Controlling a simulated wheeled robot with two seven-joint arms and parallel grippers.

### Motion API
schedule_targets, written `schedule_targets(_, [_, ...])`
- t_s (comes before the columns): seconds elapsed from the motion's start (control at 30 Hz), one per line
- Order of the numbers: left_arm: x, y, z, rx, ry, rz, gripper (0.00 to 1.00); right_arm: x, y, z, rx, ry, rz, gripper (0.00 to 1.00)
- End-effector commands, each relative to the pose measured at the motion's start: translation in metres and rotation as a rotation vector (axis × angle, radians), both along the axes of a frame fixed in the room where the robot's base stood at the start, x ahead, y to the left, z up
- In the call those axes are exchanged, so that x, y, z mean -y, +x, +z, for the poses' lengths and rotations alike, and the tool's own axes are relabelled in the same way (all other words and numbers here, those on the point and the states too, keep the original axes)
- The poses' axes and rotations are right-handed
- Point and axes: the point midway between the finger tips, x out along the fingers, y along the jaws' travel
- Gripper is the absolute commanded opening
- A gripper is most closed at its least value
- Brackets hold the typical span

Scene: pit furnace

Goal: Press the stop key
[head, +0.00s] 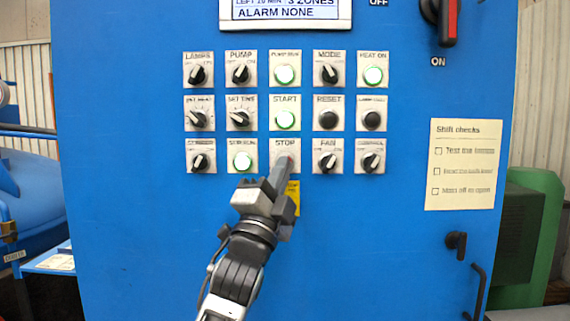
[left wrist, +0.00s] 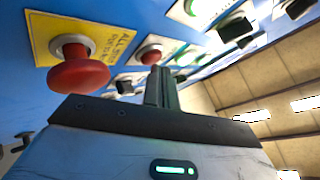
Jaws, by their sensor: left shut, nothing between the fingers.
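The stop key's plate (head: 285,143), labelled STOP, is in the bottom row of the blue panel, middle column. Its red button is mostly hidden behind my left gripper in the head view; a sliver of red (head: 291,158) shows. In the left wrist view the small red button (left wrist: 150,53) shows just beyond the fingertips. My left gripper (head: 283,166) is shut and empty, its tips right in front of the stop key. It also shows in the left wrist view (left wrist: 159,72). I cannot tell whether the tips touch the button. My right gripper is out of view.
A large red mushroom button (left wrist: 78,72) on a yellow plate (left wrist: 110,35) juts out close by, below the stop key. The green START button (head: 285,119) is above, a lit button (head: 243,161) left, and the FAN knob (head: 327,161) right.

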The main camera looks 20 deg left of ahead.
Motion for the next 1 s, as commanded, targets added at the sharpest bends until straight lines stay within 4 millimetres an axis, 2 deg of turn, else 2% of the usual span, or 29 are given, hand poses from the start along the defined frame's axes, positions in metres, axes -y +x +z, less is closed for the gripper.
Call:
schedule_targets(0.73, [-0.002, 0.0053, 0.0001, 0.0, 0.0, 0.001, 0.0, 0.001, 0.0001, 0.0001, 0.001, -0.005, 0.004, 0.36])
schedule_targets(1.0, [0.0009, -0.0043, -0.0002, -0.001, 0.0, 0.001, 0.0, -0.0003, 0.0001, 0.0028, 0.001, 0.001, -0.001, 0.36])
